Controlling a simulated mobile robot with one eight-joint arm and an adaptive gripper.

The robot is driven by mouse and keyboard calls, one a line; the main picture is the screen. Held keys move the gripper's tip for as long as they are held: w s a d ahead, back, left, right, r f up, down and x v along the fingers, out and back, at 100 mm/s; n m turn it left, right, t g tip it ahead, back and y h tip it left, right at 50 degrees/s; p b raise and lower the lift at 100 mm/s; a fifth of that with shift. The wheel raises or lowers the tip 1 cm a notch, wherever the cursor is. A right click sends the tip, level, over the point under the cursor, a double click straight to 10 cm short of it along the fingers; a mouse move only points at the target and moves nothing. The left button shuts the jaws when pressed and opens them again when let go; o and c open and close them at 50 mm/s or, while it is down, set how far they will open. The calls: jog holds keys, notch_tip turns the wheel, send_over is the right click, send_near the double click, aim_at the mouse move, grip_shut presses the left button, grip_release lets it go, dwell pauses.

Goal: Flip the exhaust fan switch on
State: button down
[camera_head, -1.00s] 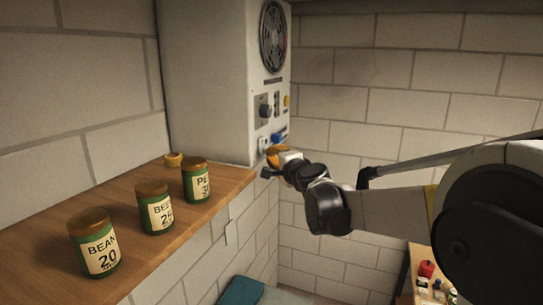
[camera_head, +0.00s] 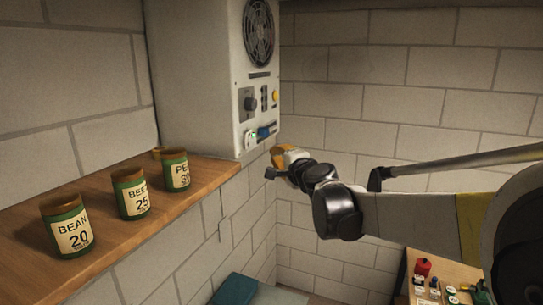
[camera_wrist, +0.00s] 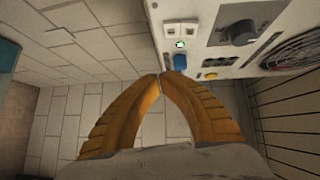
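The white control box (camera_head: 200,75) hangs on the wall with a round fan grille (camera_head: 258,32). Its panel has a black knob (camera_head: 249,103), a yellow button (camera_head: 275,96), a blue part (camera_head: 263,132) and a small green light (camera_head: 253,131) at the bottom. The wrist view shows a pair of small white switch plates (camera_wrist: 171,29) beside the green light (camera_wrist: 180,44) and the blue part (camera_wrist: 180,62). No label is readable. My gripper (camera_wrist: 160,76) has orange fingers with tips together and nothing between them. In the head view, my gripper (camera_head: 281,155) is below and right of the panel, seemingly apart from it.
A wooden shelf (camera_head: 120,210) runs along the left wall under the box. Green cans labelled bean (camera_head: 67,226), beet (camera_head: 131,193) and, partly readable, "PE" (camera_head: 175,170) stand on it. A table (camera_head: 455,275) with small items is at lower right. Space right of the box is clear.

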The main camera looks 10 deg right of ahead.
jog(key=s+b, duration=0.1)
jog(key=s, duration=0.6)
jog(key=s+a+f+n+g+b, duration=0.25)
jog(key=s+f+b, duration=0.35)
jog(key=f, duration=0.4)
jog(key=s+a+f+n+g+y+b, duration=0.15)
jog(key=s+f+n+b, duration=0.3)
jog(key=f+b, duration=0.5)
jog(key=s+a+f+n+g+b, duration=0.1)
jog(key=s+a+f+n+b, duration=0.35)
jog(key=f, duration=0.65)
jog(key=s+d+f+n+g+h+b, duration=0.2)
jog(key=s+f+b, duration=0.5)
jog(key=f, duration=0.6)
jog(key=s+d+f+n+g+h+b, duration=0.2)
jog(key=s+d+f+b, duration=0.3)
jog(key=f, duration=0.8)
jog(key=s+b, duration=0.2)
jog(key=s, duration=0.2)
jog(key=shift+s+g+b, duration=0.25)
jog(key=shift+g+b, duration=0.1)
jog(key=shift+g, duration=0.05)
